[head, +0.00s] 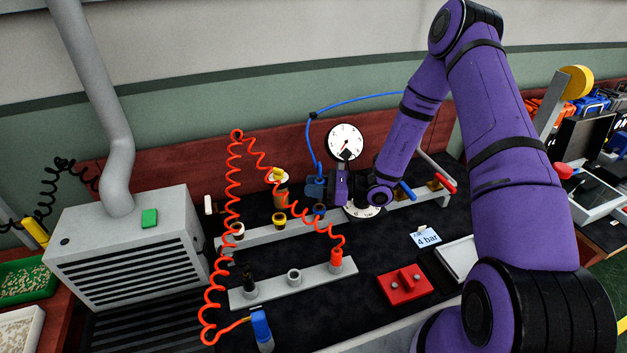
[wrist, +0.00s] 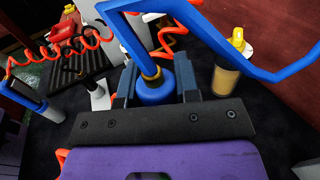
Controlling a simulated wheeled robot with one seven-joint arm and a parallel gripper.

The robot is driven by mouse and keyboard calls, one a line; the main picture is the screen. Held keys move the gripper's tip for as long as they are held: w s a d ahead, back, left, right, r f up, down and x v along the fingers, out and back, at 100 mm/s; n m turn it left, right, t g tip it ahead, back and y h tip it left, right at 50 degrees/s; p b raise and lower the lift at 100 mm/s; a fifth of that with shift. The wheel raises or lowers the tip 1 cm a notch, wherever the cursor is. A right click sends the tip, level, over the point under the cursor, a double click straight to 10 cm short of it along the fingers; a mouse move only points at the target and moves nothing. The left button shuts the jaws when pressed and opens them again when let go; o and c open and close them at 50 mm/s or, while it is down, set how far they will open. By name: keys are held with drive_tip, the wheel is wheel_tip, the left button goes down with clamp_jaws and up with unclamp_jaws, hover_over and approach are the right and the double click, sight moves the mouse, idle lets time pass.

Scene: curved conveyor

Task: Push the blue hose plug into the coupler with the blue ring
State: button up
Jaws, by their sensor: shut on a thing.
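My gripper (head: 328,187) is shut on the blue hose plug (head: 314,188), just above the back rail of couplers. In the wrist view the plug (wrist: 155,88) sits between the two fingers (wrist: 156,84), with the blue hose (wrist: 128,35) rising from its top. The coupler with the blue ring (head: 319,210) stands on the back rail, close below the held plug. The plug's lower end is hidden by the gripper, so I cannot tell whether it touches the coupler. The blue-ringed coupler cannot be made out in the wrist view.
Couplers with a yellow ring (head: 279,219) and a white ring (head: 238,230) stand left on the same rail. A coiled orange hose (head: 285,185) hangs nearby, ending at an orange plug (head: 336,257) on the front rail (head: 270,291). A gauge (head: 345,141) stands behind; a red block (head: 404,284) lies in front.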

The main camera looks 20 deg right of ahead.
sight(314, 206)
drive_tip(key=shift+f, duration=0.35)
drive_tip(key=shift+f, duration=1.9)
idle(1.4)
drive_tip(key=o, duration=1)
drive_tip(key=v, duration=1)
drive_tip(key=shift+s+d, duration=0.15)
drive_tip(key=shift+d, duration=0.2)
